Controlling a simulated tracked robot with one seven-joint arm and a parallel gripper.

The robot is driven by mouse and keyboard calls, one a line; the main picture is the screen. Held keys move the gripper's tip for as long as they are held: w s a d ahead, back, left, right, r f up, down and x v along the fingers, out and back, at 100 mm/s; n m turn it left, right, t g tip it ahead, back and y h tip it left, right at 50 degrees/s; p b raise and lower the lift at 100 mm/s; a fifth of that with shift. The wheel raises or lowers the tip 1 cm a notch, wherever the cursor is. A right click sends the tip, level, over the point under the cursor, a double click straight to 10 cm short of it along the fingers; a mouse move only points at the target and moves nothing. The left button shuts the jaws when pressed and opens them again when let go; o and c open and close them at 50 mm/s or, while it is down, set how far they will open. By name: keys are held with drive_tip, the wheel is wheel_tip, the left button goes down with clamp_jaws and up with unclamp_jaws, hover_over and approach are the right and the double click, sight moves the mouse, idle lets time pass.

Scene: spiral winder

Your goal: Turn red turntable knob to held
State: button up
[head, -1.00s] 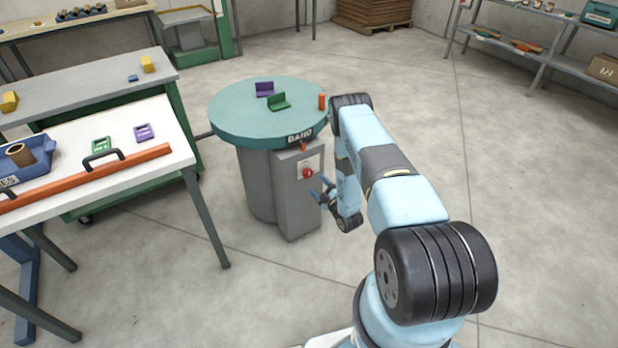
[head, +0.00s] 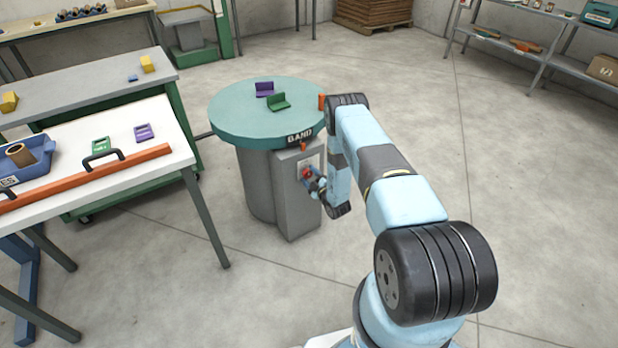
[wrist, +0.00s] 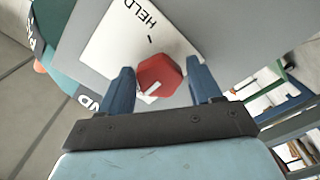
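The red knob (head: 307,173) sits on a pale plate on the grey pedestal (head: 293,215) of the teal turntable (head: 240,122). In the wrist view the red knob (wrist: 160,74) is faceted, with a white mark toward its lower left. The plate (wrist: 103,38) carries the word HELD and a short black tick above the knob. My gripper (wrist: 161,82) has one blue finger on each side of the knob, with narrow gaps showing, so it looks open around it. In the head view my gripper (head: 315,183) is at the knob and partly covers it.
A purple piece (head: 264,89) and a green piece (head: 278,102) stand on the turntable, with an orange peg (head: 322,102) at its right rim. A white table (head: 120,180) stands left. The floor right of my arm is clear.

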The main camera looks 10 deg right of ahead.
drive_tip(key=c, duration=0.7)
drive_tip(key=shift+a, duration=0.35)
drive_tip(key=shift+c, duration=0.6)
drive_tip(key=shift+d, duration=0.3)
drive_tip(key=m, duration=0.2)
drive_tip(key=shift+s+f+m, duration=0.1)
drive_tip(key=shift+f+m, duration=0.05)
drive_tip(key=shift+m, duration=0.25)
drive_tip(key=m, duration=0.3)
drive_tip(key=shift+s+d+m, duration=0.1)
drive_tip(key=shift+m, duration=0.2)
drive_tip(key=m, duration=0.3)
drive_tip(key=shift+f+m, duration=0.1)
drive_tip(key=shift+m, duration=0.2)
drive_tip(key=m, duration=0.3)
drive_tip(key=shift+m, duration=0.3)
drive_tip(key=m, duration=0.3)
drive_tip(key=shift+m, duration=0.3)
drive_tip(key=m, duration=0.3)
drive_tip(key=shift+a+m, duration=0.2)
drive_tip(key=shift+m, duration=1.6)
